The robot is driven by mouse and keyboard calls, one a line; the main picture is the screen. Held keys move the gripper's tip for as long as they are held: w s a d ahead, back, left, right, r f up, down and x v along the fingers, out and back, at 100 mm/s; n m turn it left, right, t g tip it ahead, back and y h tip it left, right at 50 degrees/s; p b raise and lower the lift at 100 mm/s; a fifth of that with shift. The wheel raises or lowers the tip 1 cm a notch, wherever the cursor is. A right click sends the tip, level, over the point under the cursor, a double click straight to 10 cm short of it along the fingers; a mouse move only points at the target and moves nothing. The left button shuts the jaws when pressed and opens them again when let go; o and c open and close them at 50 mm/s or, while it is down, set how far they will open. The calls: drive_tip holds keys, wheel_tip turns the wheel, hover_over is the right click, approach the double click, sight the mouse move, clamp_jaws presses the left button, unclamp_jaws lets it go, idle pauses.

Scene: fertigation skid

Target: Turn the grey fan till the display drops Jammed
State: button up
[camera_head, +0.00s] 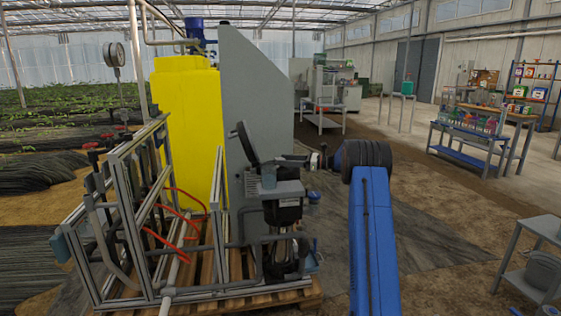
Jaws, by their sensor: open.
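The pump unit (283,200) stands at the front right of the skid, with a grey top and a dark body. A dark tilted panel (245,143) rises at its upper left. I cannot make out the grey fan or any display text at this size. My gripper (311,160) is at the end of my blue arm, just right of the pump unit's top, pointing left toward it. It is small and partly dark here, open, with nothing seen in it. I cannot tell whether it touches the unit.
The aluminium frame (125,215) with red hoses and grey pipes stands left of the pump on a wooden pallet (255,302). A yellow tank (188,120) and a tall grey cabinet (255,90) stand behind. Floor to the right is open, up to a grey cart (540,228).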

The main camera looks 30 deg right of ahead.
drive_tip(key=shift+x, duration=1.45)
drive_tip(key=c, duration=1)
drive_tip(key=shift+m+t+h, duration=0.3)
drive_tip(key=shift+t, duration=0.1)
drive_tip(key=m+t+h, duration=0.2)
drive_tip(key=h, duration=0.1)
drive_tip(key=m+t+h, duration=0.2)
drive_tip(key=m+h, duration=0.1)
drive_tip(key=shift+a+t+h, duration=0.1)
drive_tip(key=shift+t+h, duration=0.3)
drive_tip(key=m+h, duration=0.2)
drive_tip(key=h, duration=0.1)
drive_tip(key=m+t+h, duration=0.1)
drive_tip(key=m+h, duration=0.1)
drive_tip(key=h, duration=0.1)
drive_tip(key=shift+m+h, duration=0.9)
drive_tip(key=shift+h, duration=0.3)
drive_tip(key=shift+r+m+h, duration=0.1)
drive_tip(key=shift+m+h, duration=0.2)
drive_tip(key=shift+h, duration=0.2)
